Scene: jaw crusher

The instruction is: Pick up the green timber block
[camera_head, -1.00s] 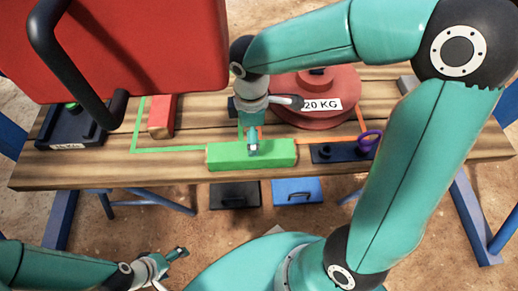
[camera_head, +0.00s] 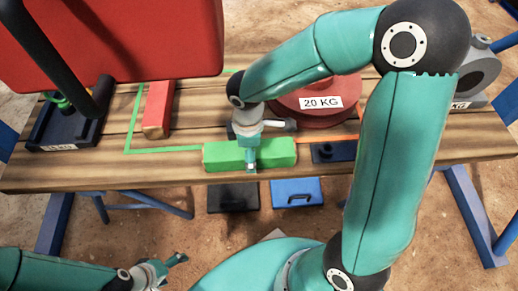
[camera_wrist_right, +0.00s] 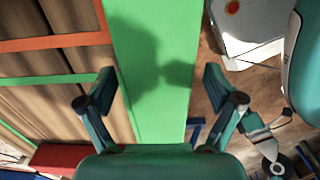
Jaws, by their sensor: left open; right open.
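The green timber block (camera_head: 222,156) lies on the wooden table near its front edge. My right gripper (camera_head: 250,163) is at the block from above, with a finger in front of its near face. In the right wrist view, the block (camera_wrist_right: 155,45) runs between the two spread fingers of my right gripper (camera_wrist_right: 160,84), which is open. Whether either finger touches the block cannot be told. The block's lower end in that view is hidden by the gripper body. My left gripper (camera_head: 176,260) is open and empty, low at the left, away from the table.
A red timber block (camera_head: 158,106) lies left of the green one. A red 20 KG weight (camera_head: 318,113) stands behind it, and a dark blue plate (camera_head: 333,150) is to its right. A large red box (camera_head: 150,40) blocks the upper left. Green tape marks the table.

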